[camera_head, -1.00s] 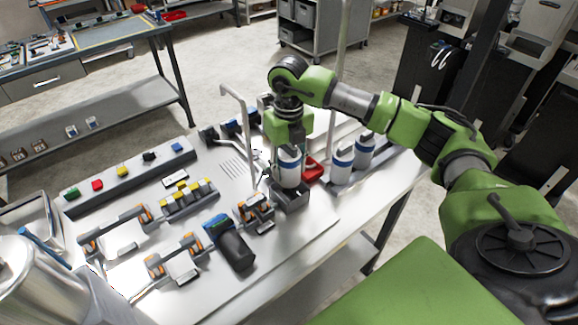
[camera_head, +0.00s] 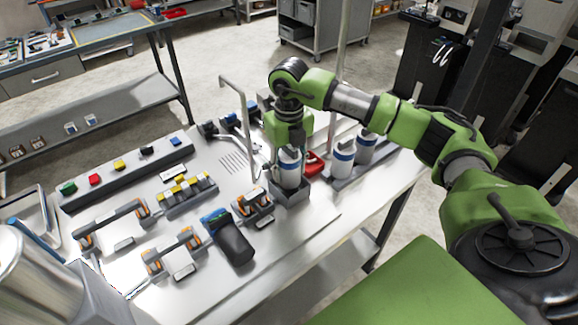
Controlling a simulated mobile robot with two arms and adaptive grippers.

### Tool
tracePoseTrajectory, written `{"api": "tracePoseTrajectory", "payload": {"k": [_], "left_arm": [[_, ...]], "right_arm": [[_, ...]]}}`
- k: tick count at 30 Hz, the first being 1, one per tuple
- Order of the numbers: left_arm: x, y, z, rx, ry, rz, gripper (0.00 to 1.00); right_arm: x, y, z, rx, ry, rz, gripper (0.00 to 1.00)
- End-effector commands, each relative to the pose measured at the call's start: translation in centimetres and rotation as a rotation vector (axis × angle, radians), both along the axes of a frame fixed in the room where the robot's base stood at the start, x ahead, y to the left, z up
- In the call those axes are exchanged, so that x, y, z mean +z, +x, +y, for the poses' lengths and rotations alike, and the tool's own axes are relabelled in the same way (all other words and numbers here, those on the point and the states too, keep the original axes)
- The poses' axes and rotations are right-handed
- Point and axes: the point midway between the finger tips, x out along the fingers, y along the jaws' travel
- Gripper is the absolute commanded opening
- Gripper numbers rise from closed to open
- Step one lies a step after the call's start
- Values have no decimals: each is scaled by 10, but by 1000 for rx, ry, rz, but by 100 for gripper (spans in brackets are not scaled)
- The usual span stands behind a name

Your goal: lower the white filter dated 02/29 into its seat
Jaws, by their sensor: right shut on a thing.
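A white filter with a blue band (camera_head: 289,172) is in my right gripper (camera_head: 289,150), which is shut on its top from above. The filter stands upright at a dark grey square seat (camera_head: 290,192) on the table. Its lower end is hidden by the seat's front wall, so I cannot tell whether it touches the bottom. The date on the filter is too small to read. My left gripper is not in view.
A red object (camera_head: 314,163) lies just behind. Orange-and-grey clamps (camera_head: 173,252) and a black-and-blue device (camera_head: 230,240) fill the table's left and front. The front right table edge is clear.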

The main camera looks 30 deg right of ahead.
Motion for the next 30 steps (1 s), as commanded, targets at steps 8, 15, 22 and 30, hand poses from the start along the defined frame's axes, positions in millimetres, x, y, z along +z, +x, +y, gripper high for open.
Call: {"api": "tracePoseTrajectory", "payload": {"k": [8, 15, 22, 30], "left_arm": [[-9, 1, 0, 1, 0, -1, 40], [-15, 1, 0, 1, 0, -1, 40], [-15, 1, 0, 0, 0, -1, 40], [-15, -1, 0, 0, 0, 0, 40]], "right_arm": [[-11, 0, 0, 0, 0, 0, 13], [-20, 0, 0, 0, 0, 0, 13], [-20, 0, 0, 0, 0, 0, 60], [-19, 0, 0, 0, 0, 1, 60]]}}
